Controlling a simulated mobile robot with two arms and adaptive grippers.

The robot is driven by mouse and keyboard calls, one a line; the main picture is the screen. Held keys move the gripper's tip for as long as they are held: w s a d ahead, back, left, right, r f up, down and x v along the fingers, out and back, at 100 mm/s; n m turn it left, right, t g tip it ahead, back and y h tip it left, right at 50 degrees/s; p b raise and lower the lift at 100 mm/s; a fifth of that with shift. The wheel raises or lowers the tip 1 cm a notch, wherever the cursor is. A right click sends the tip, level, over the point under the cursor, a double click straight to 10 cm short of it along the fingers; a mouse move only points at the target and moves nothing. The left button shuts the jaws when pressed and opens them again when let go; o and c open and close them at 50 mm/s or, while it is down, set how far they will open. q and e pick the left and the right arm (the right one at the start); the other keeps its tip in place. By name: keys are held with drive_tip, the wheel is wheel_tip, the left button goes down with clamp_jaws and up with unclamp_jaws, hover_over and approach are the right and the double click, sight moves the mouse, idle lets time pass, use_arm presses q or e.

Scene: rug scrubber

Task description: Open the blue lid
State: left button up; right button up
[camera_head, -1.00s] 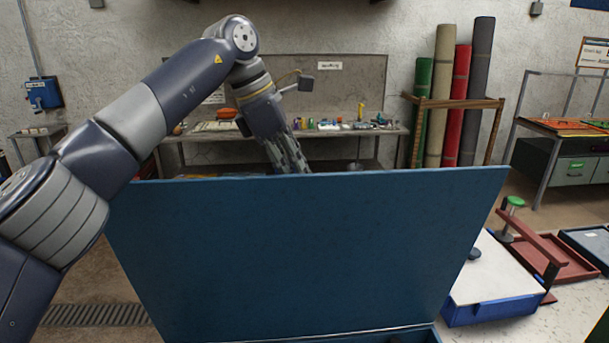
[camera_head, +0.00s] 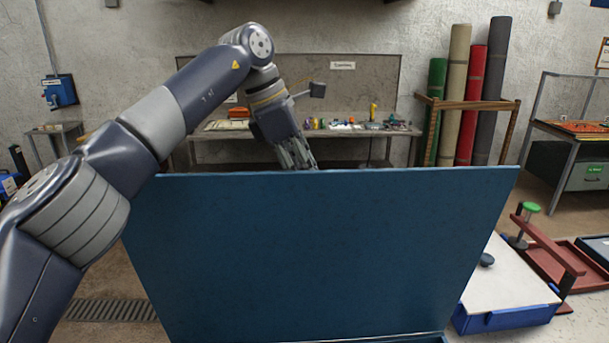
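The blue lid (camera_head: 320,255) is raised and stands steeply in front of me, filling the lower middle of the head view. Its hinge-side or lower edge shows at the bottom of the picture. My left arm comes in from the left and reaches over to the lid's far side. My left gripper (camera_head: 298,156) points down at the lid's top edge, and its fingertips are partly hidden behind it. I cannot tell whether the fingers touch the lid or are open or shut. My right gripper is not in view.
A blue box with a white top (camera_head: 505,290) and a red frame tray (camera_head: 555,262) lie on the right. A workbench (camera_head: 235,136) with small items stands behind. Rolled rugs (camera_head: 455,95) lean at the back right. A floor grate (camera_head: 110,311) lies at left.

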use_arm(q)
drive_tip(key=shift+s+r, duration=0.15)
drive_tip(key=shift+r, duration=0.1)
drive_tip(key=shift+v, duration=3.45)
